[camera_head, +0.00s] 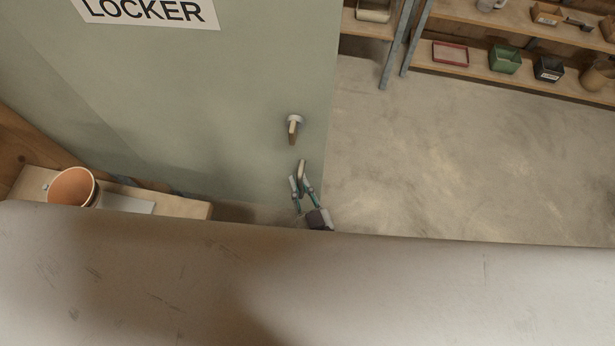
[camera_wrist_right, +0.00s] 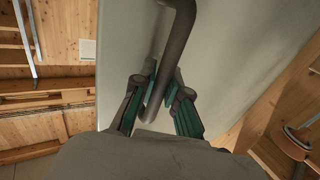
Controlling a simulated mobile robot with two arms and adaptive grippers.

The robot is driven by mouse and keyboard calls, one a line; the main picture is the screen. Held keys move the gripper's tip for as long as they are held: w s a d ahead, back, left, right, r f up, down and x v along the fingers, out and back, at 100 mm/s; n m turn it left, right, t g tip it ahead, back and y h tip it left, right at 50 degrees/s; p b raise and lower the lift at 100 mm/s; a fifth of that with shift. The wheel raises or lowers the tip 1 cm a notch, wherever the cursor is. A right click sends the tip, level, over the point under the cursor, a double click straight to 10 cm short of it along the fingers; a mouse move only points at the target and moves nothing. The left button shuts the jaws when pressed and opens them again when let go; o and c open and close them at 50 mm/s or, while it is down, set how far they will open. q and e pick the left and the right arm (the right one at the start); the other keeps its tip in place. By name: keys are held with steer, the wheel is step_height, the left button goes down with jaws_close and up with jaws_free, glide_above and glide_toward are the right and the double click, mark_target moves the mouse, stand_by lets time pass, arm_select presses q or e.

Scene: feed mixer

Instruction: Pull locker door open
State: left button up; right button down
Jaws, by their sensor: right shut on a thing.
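The grey-green locker door (camera_head: 215,95) with a white LOCKER sign (camera_head: 150,8) fills the upper left of the head view. In the right wrist view the dark bent handle (camera_wrist_right: 178,45) runs down between the fingertips of my right gripper (camera_wrist_right: 163,95), against the pale door (camera_wrist_right: 235,50). I cannot tell whether the door is ajar. My left gripper is out of view.
Bare concrete floor (camera_head: 450,150) lies right of the door. Shelves (camera_head: 480,75) with a green bin (camera_head: 505,59) and a red tray (camera_head: 451,53) stand behind. A terracotta pot (camera_head: 73,187) stands on a wooden ledge (camera_head: 185,207) at the left. A broad pale surface covers the bottom.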

stand_by(0.3)
steer(key=c, duration=1.2)
jaws_free()
steer(key=shift+s+d, duration=0.1)
steer(key=v, duration=1.2)
